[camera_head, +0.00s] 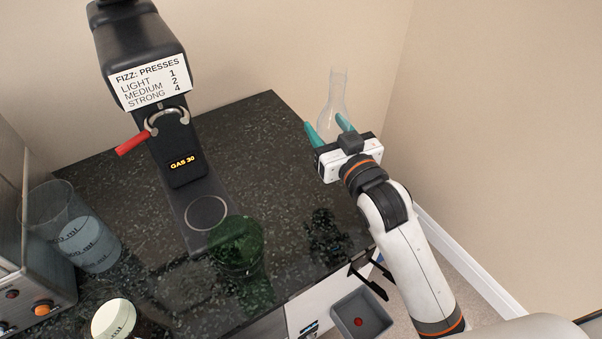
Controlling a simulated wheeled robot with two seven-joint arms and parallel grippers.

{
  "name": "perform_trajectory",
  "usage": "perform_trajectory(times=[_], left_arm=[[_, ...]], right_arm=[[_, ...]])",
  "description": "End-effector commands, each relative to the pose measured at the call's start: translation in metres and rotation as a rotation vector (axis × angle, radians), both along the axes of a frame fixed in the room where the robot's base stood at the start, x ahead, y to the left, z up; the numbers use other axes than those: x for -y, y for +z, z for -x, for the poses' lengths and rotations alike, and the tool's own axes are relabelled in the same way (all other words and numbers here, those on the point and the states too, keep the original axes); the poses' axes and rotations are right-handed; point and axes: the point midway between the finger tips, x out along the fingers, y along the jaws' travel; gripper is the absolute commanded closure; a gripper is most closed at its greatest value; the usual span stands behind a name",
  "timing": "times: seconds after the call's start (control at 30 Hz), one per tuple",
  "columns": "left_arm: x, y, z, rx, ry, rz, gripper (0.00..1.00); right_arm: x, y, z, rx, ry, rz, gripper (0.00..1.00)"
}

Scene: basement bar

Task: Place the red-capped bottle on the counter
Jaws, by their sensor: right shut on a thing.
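My right gripper (333,132) has its teal fingers closed around a clear bottle (337,95) with a narrow neck. The bottle is upright at the back right edge of the dark speckled counter (120,165). Its lower part is hidden by the gripper, so I cannot tell whether its base touches the counter. I see no red cap on its top. A small round red thing (358,322) lies in a grey bin below the counter; I cannot tell whether it is a cap. My left gripper is not in view.
A black fizz machine (185,150) with a red handle stands at the back left. A clear measuring beaker (75,235), a green translucent vessel (238,245) and a pale-topped container (113,318) stand on the counter. The grey bin (375,297) is at the lower right.

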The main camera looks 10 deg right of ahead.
Motion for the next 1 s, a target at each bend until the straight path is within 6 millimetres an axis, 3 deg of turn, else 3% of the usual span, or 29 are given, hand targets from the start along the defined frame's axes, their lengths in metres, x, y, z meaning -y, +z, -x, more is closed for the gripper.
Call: perform_trajectory(times=[0.2,0.6,1.0], left_arm=[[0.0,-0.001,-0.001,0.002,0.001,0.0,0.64],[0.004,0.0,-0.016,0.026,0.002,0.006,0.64],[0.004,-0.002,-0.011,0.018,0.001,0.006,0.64]], right_arm=[[0.0,-0.042,-0.001,-0.007,-0.001,0.002,0.86],[0.0,-0.089,-0.001,-0.003,-0.001,0.002,0.86],[0.0,-0.096,-0.001,0.0,0.0,0.001,0.86]])
